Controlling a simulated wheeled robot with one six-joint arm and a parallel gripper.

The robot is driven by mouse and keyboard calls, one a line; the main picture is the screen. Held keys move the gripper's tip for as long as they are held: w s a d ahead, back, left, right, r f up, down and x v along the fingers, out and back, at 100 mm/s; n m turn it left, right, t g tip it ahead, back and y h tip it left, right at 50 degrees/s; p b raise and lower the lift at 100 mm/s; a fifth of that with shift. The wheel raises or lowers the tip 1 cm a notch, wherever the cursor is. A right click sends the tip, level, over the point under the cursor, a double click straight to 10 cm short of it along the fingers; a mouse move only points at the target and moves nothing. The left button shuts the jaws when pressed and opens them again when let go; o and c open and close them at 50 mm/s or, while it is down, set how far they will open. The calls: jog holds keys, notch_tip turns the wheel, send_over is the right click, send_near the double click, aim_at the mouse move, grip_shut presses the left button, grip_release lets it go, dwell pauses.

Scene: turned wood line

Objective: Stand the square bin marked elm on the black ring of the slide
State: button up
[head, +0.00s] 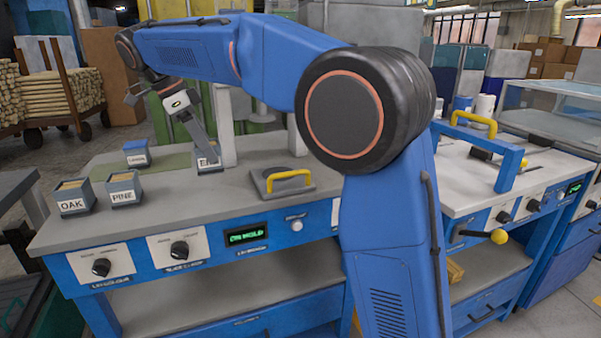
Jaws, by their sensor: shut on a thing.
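The elm bin (207,166) is a small grey square bin. Its white label shows only partly, reading "EL". It is at the middle of the left bench, by a white post. My gripper (208,153) reaches down from the upper left and is shut on the bin. I cannot tell whether the bin touches the bench top. A grey plate with a yellow handle (289,181) lies to its right.
Bins marked oak (73,204) and pine (124,196) stand at the bench's left front. A blue bin (137,157) stands behind them near a green strip. A white post (228,135) rises beside the elm bin. The bench front between the pine bin and the plate is clear.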

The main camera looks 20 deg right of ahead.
jog(key=shift+f, duration=0.1)
jog(key=shift+s+d+f, duration=0.1)
jog(key=shift+d+f, duration=0.5)
jog(key=shift+d, duration=2.4)
jog(key=shift+w+d+f, duration=0.1)
jog(key=shift+d+f, duration=0.5)
jog(key=shift+d, duration=2.35)
jog(key=shift+s+d+f, duration=0.1)
jog(key=shift+d+f, duration=0.5)
jog(key=shift+d, duration=2.4)
jog(key=shift+f, duration=0.1)
jog(key=o, duration=1.2)
jog(key=shift+c, duration=0.2)
jog(key=v, duration=1.2)
